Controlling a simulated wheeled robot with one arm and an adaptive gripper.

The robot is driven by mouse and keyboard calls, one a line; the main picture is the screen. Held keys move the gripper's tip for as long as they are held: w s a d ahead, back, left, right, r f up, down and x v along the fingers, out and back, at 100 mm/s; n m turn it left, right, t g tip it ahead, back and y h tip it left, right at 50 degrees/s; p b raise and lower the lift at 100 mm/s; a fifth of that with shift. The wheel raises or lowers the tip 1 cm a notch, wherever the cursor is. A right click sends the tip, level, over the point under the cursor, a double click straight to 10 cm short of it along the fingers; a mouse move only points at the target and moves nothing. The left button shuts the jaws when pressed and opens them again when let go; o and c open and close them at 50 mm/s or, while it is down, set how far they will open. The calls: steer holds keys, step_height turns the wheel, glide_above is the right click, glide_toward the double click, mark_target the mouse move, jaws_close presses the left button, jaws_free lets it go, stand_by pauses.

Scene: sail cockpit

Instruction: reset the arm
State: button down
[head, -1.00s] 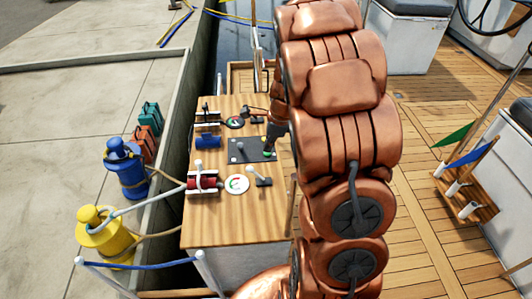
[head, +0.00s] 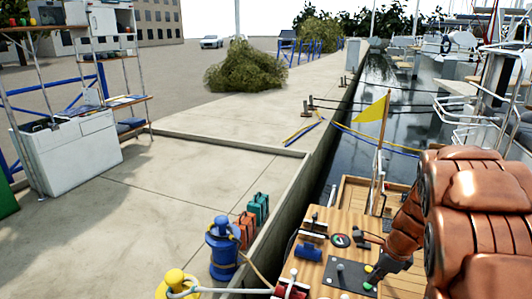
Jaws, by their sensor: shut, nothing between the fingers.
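My copper-coloured arm fills the lower right of the head view. It reaches down and left to my gripper (head: 374,278), which is small, dark and shut with nothing in it. The gripper is at the right part of a dark lever plate (head: 342,275) on the wooden console (head: 318,238). A green spot shows at its tip; I cannot tell whether it touches the plate.
A yellow flag (head: 371,112) stands behind. Left on the quay are a blue bollard (head: 222,250), a yellow bollard (head: 176,284) and cases (head: 258,208).

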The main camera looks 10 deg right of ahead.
steer(key=s+a+r+n+g+p, duration=0.2)
steer(key=s+a+r+n, duration=0.7)
steer(key=s+a+n, duration=0.35)
steer(key=s+a+r+n+g+h+p, duration=0.1)
steer(key=s+r+n, duration=0.1)
steer(key=s+n, duration=0.3)
steer(key=s+a+r+n+h, duration=0.1)
steer(key=s+a+n, duration=0.1)
steer(key=s+n, duration=0.4)
steer(key=shift+s+a+r+g+p, duration=0.2)
steer(key=shift+s+r+g+p, duration=0.2)
steer(key=shift+s, duration=2.05)
